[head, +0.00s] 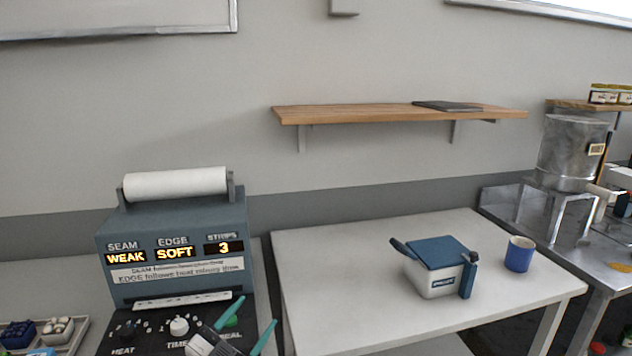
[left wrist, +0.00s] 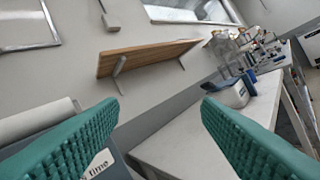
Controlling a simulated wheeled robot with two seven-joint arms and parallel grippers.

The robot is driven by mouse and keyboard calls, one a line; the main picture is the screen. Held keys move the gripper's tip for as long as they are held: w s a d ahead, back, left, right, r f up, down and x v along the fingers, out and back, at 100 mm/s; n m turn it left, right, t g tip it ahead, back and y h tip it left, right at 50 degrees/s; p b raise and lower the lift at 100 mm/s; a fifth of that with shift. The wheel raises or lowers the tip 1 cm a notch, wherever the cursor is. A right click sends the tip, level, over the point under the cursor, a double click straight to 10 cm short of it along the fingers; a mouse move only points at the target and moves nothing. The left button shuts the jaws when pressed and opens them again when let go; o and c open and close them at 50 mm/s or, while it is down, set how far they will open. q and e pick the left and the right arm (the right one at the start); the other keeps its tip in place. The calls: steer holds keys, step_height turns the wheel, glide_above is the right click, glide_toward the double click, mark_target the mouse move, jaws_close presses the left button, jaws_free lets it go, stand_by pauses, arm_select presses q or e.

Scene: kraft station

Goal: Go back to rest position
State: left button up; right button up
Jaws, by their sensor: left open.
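My left gripper (head: 246,338) is at the bottom of the head view, in front of the sealing machine's dials. Its two teal fingers are spread apart with nothing between them. They also fill both sides of the left wrist view (left wrist: 160,135), with open space between them. My right gripper is not in view. The blue-grey machine (head: 175,240) shows SEAM WEAK, EDGE SOFT and STRIPS 3, and carries a white roll (head: 175,183) on top.
A white table (head: 350,290) to the right holds a white box with a blue lid (head: 437,268) and a blue mug (head: 519,254). A wooden shelf (head: 380,114) hangs on the wall. A tray (head: 70,340) sits at lower left. A metal bench (head: 600,250) stands at right.

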arm_select(q)
steer(key=s+a+f+n+g+y, duration=0.3)
steer(key=s+a+f+n+y, duration=0.15)
steer(key=s+f, duration=0.2)
steer(key=s+a+f+n+g+y, duration=0.35)
steer(key=s+f+n+y, duration=0.2)
steer(key=f, duration=0.25)
steer(key=s+f+g, duration=0.4)
steer(key=s, duration=0.5)
steer(key=s+f+g, duration=0.3)
steer(key=s+g, duration=0.1)
steer(key=s, duration=0.5)
step_height(320, 180, down, 27)
steer(key=s+g, duration=0.1)
steer(key=s+a+f, duration=0.2)
steer(key=s+f, duration=0.5)
steer(key=s, duration=0.1)
steer(key=s+a+f+m+g, duration=0.1)
steer(key=s+f, duration=0.7)
steer(key=shift+s+a+f, duration=0.25)
steer(key=shift+a, duration=0.1)
